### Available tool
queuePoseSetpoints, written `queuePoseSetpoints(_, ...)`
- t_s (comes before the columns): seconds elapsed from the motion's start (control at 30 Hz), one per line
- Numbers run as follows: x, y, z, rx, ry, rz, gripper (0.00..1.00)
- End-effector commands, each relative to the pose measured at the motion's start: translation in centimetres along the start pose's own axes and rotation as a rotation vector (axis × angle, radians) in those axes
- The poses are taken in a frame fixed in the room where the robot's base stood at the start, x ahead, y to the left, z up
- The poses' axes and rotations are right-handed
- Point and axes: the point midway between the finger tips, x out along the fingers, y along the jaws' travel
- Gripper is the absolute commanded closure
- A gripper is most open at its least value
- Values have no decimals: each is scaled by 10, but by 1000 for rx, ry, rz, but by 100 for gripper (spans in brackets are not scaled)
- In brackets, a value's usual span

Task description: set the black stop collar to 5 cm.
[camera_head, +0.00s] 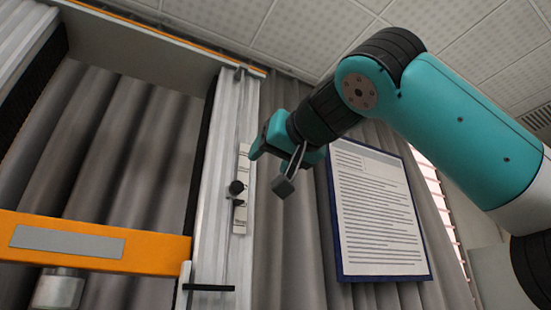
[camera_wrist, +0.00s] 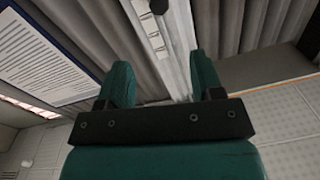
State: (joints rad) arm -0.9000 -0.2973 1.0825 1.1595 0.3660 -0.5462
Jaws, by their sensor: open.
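The black stop collar (camera_head: 237,188), with a round knob, sits on a thin rod in front of a white scale strip (camera_head: 240,222) on the tower's silver column. The scale marks are too small to read. My gripper (camera_head: 262,150) is above and to the right of the collar in the head view, open and empty. In the wrist view, its two teal fingers (camera_wrist: 162,78) are spread apart. The black round part of the collar (camera_wrist: 158,6) shows at the top edge there, beyond the fingertips, and the white strip (camera_wrist: 152,32) runs below it.
An orange crossbeam (camera_head: 150,245) with a silver cylinder (camera_head: 60,288) under it spans the tower at left. A black bar (camera_head: 208,288) sticks out low on the column. A framed notice (camera_head: 378,215) hangs at right before grey curtains.

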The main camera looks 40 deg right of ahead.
Motion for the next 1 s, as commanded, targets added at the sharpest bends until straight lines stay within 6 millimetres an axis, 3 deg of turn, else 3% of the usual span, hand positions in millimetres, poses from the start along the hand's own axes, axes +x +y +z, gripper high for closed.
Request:
queuePoseSetpoints(0.83,-6,1,3,-3,-11,2,40)
queuePoseSetpoints(0.93,-3,-6,7,-27,-11,-10,40)
queuePoseSetpoints(1.0,4,-21,17,-80,-17,-37,40)
